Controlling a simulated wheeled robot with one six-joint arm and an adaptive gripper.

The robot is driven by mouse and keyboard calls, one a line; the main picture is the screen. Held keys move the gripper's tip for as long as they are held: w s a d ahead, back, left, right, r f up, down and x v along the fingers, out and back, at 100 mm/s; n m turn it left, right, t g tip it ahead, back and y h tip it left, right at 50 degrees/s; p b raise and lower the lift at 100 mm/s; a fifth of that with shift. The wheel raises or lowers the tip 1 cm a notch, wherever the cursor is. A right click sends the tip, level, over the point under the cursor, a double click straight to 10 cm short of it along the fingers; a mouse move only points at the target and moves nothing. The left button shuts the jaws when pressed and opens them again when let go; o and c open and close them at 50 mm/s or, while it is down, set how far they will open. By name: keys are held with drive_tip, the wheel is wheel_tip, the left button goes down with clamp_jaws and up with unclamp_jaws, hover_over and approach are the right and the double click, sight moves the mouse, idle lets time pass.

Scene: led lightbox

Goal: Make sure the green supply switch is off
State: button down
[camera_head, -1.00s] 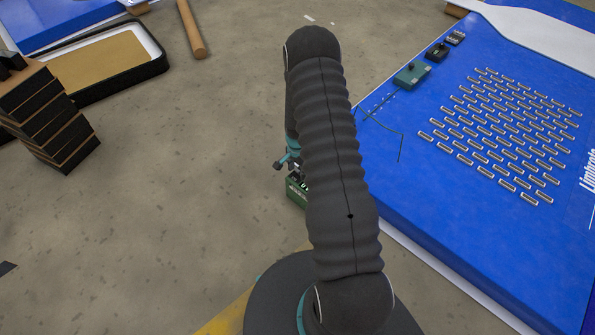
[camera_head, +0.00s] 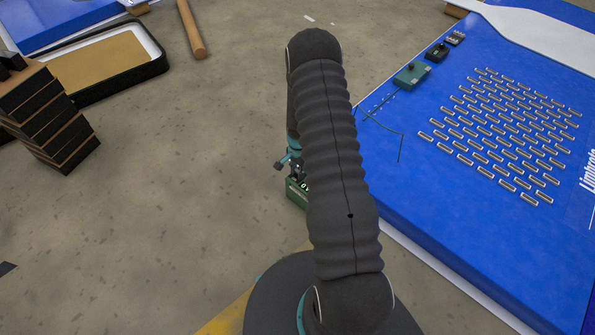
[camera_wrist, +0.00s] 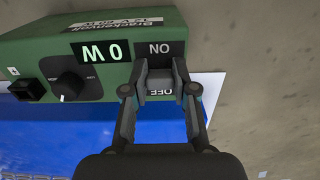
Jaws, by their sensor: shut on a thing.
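The green supply (camera_wrist: 50,50) fills the upper left of the wrist view, upside down. In the head view the supply (camera_head: 296,193) is mostly hidden behind my arm.
A black knob (camera_wrist: 68,86) and a black square part (camera_wrist: 28,90) are on the supply's face beside the switch. A blue board (camera_head: 440,210) with rows of small LED parts lies at the right. Stacked dark blocks (camera_head: 50,120) and a black-rimmed tray (camera_head: 110,85) are at the left.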

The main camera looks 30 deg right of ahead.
drive_tip(key=shift+w+d+y, duration=0.1)
drive_tip(key=shift+d+y, duration=0.1)
drive_tip(key=shift+y, duration=0.3)
drive_tip(key=y+b, duration=0.1)
drive_tip(key=g+y+b, duration=0.1)
drive_tip(key=b, duration=0.1)
drive_tip(key=shift+w+d+f+y, duration=0.15)
drive_tip(key=shift+d+f+y, duration=0.05)
drive_tip(key=shift+d+y, duration=0.2)
drive_tip(key=y+b, duration=0.1)
drive_tip(key=g+y+b, duration=0.1)
drive_tip(key=y+b, duration=0.1)
drive_tip(key=shift+w+d, duration=0.1)
drive_tip(key=shift+d, duration=0.3)
drive_tip(key=shift+r+g+y+b, duration=0.1)
drive_tip(key=shift+g+y+b, duration=0.3)
drive_tip(key=shift+y+b, duration=0.15)
drive_tip(key=c, duration=0.9)
unclamp_jaws()
